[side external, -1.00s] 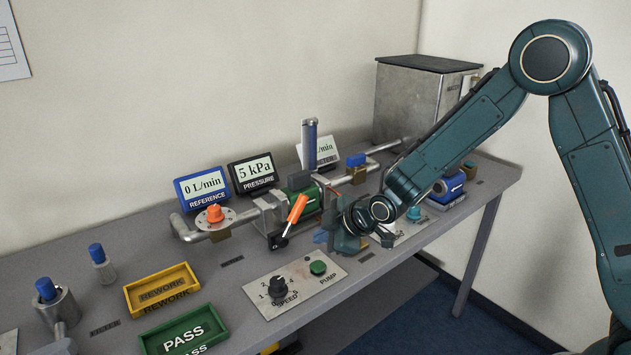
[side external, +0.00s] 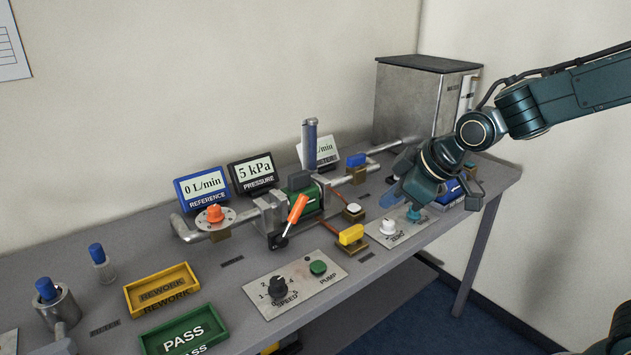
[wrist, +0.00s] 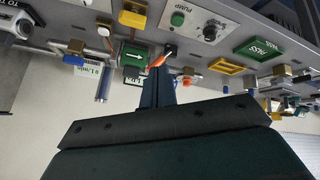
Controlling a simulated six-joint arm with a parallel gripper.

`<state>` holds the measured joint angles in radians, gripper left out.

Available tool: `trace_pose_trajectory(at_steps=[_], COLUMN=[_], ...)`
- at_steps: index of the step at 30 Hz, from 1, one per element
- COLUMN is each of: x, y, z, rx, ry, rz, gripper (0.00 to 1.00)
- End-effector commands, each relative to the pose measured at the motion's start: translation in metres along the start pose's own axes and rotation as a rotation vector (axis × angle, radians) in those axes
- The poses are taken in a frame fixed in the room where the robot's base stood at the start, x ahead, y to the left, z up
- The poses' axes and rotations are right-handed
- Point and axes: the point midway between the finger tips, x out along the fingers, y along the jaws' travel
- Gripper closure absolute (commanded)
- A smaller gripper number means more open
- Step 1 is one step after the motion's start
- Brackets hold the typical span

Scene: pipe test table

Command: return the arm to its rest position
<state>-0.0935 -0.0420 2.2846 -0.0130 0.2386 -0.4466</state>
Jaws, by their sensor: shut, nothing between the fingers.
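My gripper (side external: 391,195) hangs in the air over the right part of the grey table (side external: 235,245) in the side view. Its fingers point down and to the left, above the panel with the white knob (side external: 388,227). In the wrist view the two fingers (wrist: 157,88) lie together with nothing between them. My arm reaches in from the right edge of the side view, and its forearm is nearly level. The gripper hides part of the blue device at the table's right end.
The green pump (side external: 303,194) with its orange lever (side external: 297,209) and pipes stands mid-table. A yellow-topped valve (side external: 351,236) sits near the front edge. A metal tank (side external: 415,105) stands at the back right. Yellow (side external: 162,290) and green (side external: 184,333) trays lie at front left.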

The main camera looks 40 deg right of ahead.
Motion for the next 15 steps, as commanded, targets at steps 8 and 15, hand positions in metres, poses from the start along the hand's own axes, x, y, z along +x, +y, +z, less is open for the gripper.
trace_pose_trajectory(at_steps=[8,15], x=[-0.065,-0.112], y=[-0.005,-0.016], z=[0.034,0.069], rx=[0.157,0.294], ry=[-0.05,-0.095], rz=[0.004,0.009], gripper=[1.0,1.0])
